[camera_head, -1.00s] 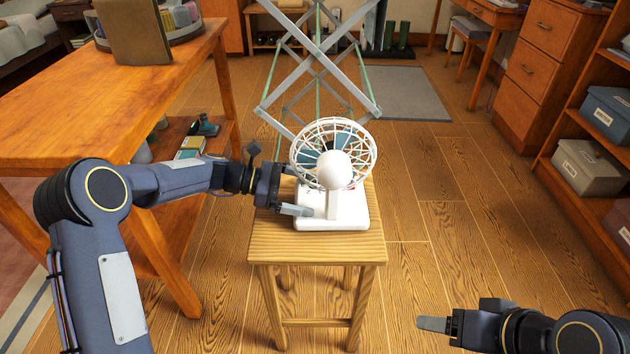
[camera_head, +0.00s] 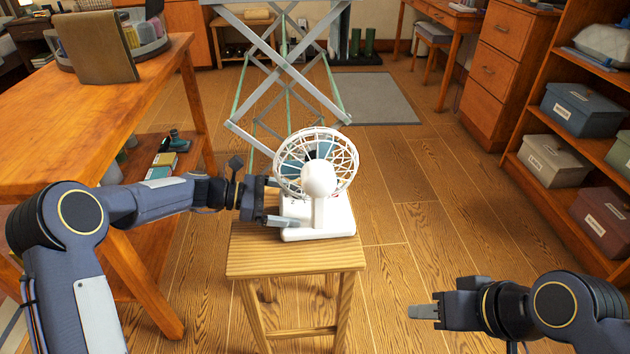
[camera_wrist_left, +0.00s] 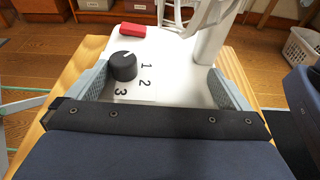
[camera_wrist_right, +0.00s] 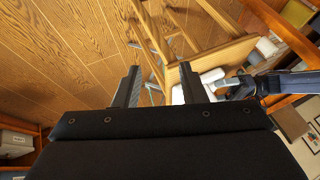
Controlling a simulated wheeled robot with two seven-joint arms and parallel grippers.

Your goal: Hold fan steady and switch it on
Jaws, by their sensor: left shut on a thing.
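A white fan (camera_head: 318,184) with a round wire cage stands upright on a small wooden stool (camera_head: 300,262). My left gripper (camera_head: 282,204) is shut on the fan's white base (camera_head: 325,222) from the left side. In the left wrist view the base (camera_wrist_left: 178,62) lies between the two fingers (camera_wrist_left: 160,88). That view shows a black knob (camera_wrist_left: 123,66) beside the numbers 1, 2 and 3, and a red block (camera_wrist_left: 132,30) on the base. My right gripper (camera_head: 425,311) is empty, low at the right and apart from the fan; its fingers are spread in the right wrist view (camera_wrist_right: 158,88).
A wooden table (camera_head: 100,110) stands at the left. A folding metal rack (camera_head: 285,75) is behind the stool. Shelves with boxes (camera_head: 583,108) stand at the right. Open floor (camera_head: 420,200) lies between the stool and the shelves.

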